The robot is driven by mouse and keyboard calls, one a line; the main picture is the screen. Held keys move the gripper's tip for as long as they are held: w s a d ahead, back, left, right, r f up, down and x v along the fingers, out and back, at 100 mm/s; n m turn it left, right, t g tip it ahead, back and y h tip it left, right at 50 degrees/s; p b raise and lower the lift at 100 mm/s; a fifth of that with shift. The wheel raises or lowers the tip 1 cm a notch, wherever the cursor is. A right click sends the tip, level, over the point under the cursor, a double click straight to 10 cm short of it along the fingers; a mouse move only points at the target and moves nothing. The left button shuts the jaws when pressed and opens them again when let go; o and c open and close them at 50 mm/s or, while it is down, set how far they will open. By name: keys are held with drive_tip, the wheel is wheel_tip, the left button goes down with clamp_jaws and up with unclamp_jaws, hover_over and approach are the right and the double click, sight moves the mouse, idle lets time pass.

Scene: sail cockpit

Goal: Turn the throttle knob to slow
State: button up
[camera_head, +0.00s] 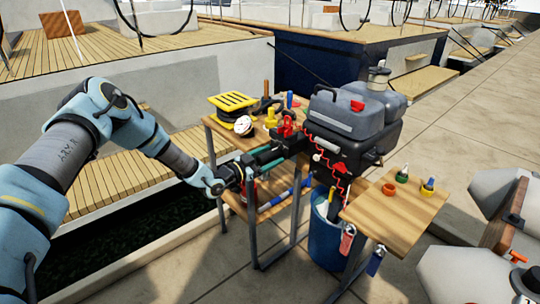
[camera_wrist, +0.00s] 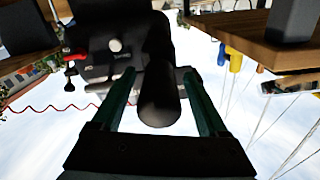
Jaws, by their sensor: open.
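The black outboard motor (camera_head: 352,132) is mounted at the edge of the wooden workbench, with a dark handle reaching left from it. In the wrist view, the handle's rounded dark grip (camera_wrist: 159,100), which looks like the throttle knob, points toward the camera. My gripper (camera_head: 268,160) is at the handle's end. In the wrist view, my gripper (camera_wrist: 160,92) is open, with one green finger on each side of the grip and gaps showing between them. Any slow or fast marking is not readable. In the head view the gripper largely hides the grip.
The workbench holds a yellow slatted item (camera_head: 233,101), a white round item (camera_head: 243,125) and red parts (camera_head: 287,124). A blue bucket (camera_head: 326,238) stands below the motor. A small wooden table (camera_head: 396,222) is at right. A red coiled cord (camera_head: 323,160) hangs beside the motor.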

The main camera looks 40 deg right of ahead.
clamp_jaws()
idle(0.6)
